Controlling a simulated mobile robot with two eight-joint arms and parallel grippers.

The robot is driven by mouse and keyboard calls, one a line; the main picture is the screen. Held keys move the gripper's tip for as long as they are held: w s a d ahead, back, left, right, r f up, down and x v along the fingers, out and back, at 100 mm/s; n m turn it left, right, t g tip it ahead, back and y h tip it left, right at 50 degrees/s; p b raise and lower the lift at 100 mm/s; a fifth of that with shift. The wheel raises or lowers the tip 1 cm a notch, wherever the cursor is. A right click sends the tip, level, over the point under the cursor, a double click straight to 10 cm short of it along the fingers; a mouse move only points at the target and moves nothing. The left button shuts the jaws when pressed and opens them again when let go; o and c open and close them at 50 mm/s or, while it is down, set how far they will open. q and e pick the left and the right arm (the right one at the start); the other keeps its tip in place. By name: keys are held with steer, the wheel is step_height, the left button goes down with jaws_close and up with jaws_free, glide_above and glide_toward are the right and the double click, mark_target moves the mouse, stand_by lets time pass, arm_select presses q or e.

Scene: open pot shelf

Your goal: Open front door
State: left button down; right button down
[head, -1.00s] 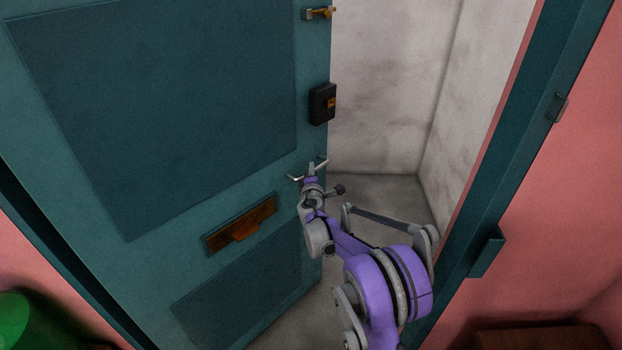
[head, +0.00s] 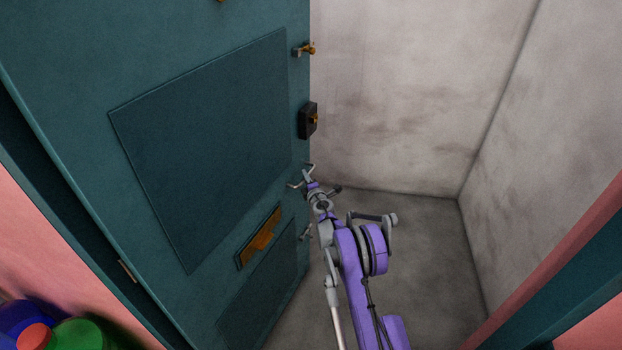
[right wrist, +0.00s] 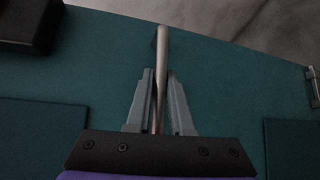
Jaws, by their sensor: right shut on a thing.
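The teal front door (head: 205,150) stands partly open, swung away from me with its free edge on the right. My right gripper (head: 303,180) is at that free edge, at the door handle (head: 309,168). In the right wrist view the handle (right wrist: 162,50) is a slim metal bar between the two grey fingers of my right gripper (right wrist: 160,98), which is shut on it. The fingers hide part of the bar. My left gripper is not in view.
The door also bears a brass mail slot (head: 261,238), a black lock box (head: 308,120) and a latch (head: 304,49). A teal frame (head: 570,300) stands at lower right. Blue and green objects (head: 78,335) lie at lower left. Bare grey floor (head: 420,240) lies beyond the doorway.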

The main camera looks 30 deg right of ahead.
mark_target(297, 172)
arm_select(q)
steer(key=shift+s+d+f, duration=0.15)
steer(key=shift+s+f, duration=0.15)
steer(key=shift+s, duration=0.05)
arm_select(e)
steer(key=shift+w+a+n+y, duration=0.25)
steer(key=shift+w+a, duration=0.2)
steer(key=shift+w, duration=0.3)
steer(key=shift+w+a+n+y, duration=0.15)
steer(key=shift+w+a+y, duration=0.25)
steer(key=shift+w, duration=0.35)
steer(key=c, duration=0.8)
jaws_free()
steer(key=shift+d, duration=0.1)
